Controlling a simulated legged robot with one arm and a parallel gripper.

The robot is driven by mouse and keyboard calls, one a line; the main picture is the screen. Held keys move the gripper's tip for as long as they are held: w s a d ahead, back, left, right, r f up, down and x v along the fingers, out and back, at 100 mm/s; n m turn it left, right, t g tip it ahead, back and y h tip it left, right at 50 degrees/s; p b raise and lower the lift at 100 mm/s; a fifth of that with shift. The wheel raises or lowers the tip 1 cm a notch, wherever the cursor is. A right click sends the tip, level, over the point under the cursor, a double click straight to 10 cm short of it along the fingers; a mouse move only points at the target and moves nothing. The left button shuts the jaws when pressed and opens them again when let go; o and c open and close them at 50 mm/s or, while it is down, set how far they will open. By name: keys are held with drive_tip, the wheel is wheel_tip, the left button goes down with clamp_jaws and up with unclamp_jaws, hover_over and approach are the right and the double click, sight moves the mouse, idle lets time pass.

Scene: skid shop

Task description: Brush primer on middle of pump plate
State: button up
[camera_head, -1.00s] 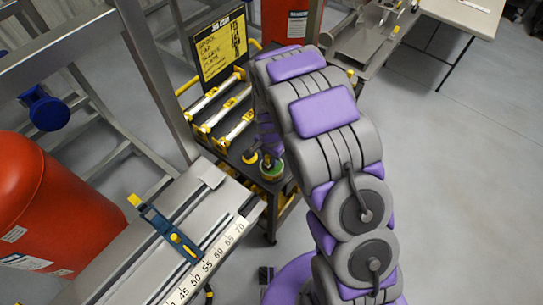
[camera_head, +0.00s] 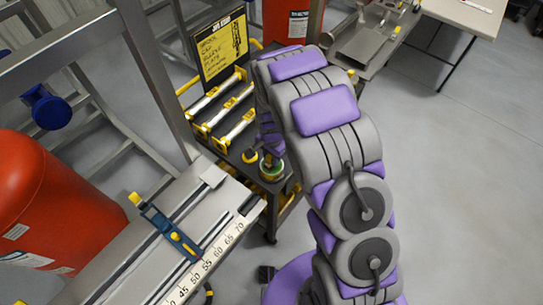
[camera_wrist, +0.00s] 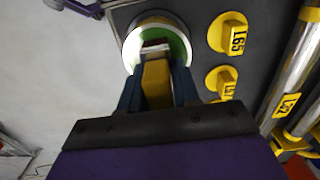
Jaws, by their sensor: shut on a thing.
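My gripper (camera_wrist: 157,95) is shut on the yellow handle of a brush (camera_wrist: 156,82) in the wrist view. The handle points into a round tin (camera_wrist: 184,36) with a pale rim and green inside. The brush's far end is at the tin's mouth; its bristles are not clear. In the head view the tin (camera_head: 271,174) stands on the dark cart top, with my gripper (camera_head: 270,152) just above it, partly hidden by my arm. I cannot make out the pump plate for certain; a grey steel frame with a ruler strip (camera_head: 219,251) lies at lower left.
The cart's top (camera_head: 226,153) also holds yellow-ended metal tubes (camera_head: 238,126), yellow numbered blocks (camera_wrist: 228,34) and a black-and-yellow sign (camera_head: 222,45). A blue clamp (camera_head: 168,229) sits on the steel frame. A red tank (camera_head: 60,200) is at left.

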drive_tip(key=shift+d, duration=0.1)
idle(0.3)
drive_tip(key=shift+r, duration=0.5)
drive_tip(key=shift+r+p, duration=1.2)
drive_tip(key=shift+r, duration=1.75)
